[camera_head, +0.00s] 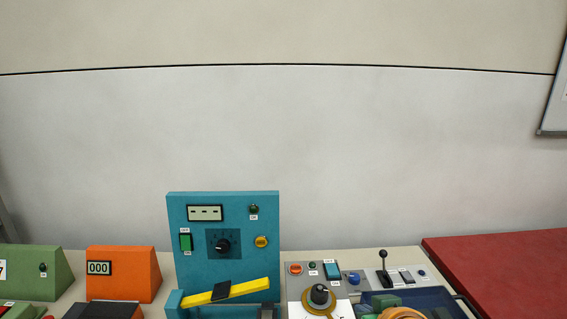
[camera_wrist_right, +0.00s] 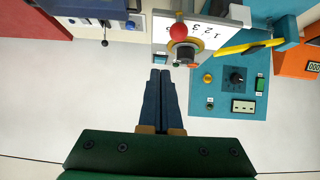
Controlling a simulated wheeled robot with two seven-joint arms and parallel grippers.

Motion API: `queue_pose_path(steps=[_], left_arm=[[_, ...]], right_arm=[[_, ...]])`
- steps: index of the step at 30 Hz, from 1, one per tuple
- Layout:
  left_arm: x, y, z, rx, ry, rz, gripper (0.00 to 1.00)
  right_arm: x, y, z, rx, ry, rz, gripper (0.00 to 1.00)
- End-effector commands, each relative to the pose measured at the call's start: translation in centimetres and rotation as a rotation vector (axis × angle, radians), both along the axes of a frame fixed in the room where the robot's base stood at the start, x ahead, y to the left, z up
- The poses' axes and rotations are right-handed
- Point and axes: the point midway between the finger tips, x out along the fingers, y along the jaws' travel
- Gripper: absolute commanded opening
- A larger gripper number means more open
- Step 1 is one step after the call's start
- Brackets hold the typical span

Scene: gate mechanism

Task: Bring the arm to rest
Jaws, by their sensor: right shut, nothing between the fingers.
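My right gripper (camera_wrist_right: 160,73) shows in the right wrist view, its two dark blue fingers together with nothing between them. It is apart from the devices, in front of the pale background. A teal gate panel (camera_head: 180,222) stands at the bottom middle of the head view; it also shows in the right wrist view (camera_wrist_right: 222,86). Its yellow bar (camera_head: 250,287) lies low across the front, tilted slightly up to the right, with a black piece (camera_head: 221,291) on it. The bar also shows in the wrist view (camera_wrist_right: 240,48). My left gripper is not in view.
A grey dial box (camera_head: 296,283) stands right of the panel. An orange counter box (camera_head: 140,265) and a green box (camera_head: 30,258) stand left. A blue tray (camera_head: 435,294) and a black lever (camera_head: 384,264) are at right, beside a red surface (camera_head: 500,260).

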Motion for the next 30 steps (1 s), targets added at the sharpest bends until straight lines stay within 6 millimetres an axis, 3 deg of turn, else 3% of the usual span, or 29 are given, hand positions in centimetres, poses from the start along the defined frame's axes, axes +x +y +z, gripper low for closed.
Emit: queue_pose_path(steps=[8, 14, 21, 27, 30], left_arm=[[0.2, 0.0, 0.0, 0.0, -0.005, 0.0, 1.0], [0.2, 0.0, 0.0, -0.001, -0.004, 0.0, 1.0], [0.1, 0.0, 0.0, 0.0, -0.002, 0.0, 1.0], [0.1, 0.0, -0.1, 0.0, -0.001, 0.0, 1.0], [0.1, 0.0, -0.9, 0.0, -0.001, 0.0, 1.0]], right_arm=[[-3.2, -0.7, -6.6, -0.021, 0.13, 0.012, 0.0], [-7.5, -1.2, -12.2, -0.043, 0.253, 0.033, 0.0], [-14.5, -1.8, -17.9, -0.067, 0.413, 0.071, 0.0], [-21.1, -2.1, -21.5, -0.08, 0.549, 0.111, 0.0], [-20.1, -1.9, -25.7, -0.08, 0.562, 0.112, 0.0]])
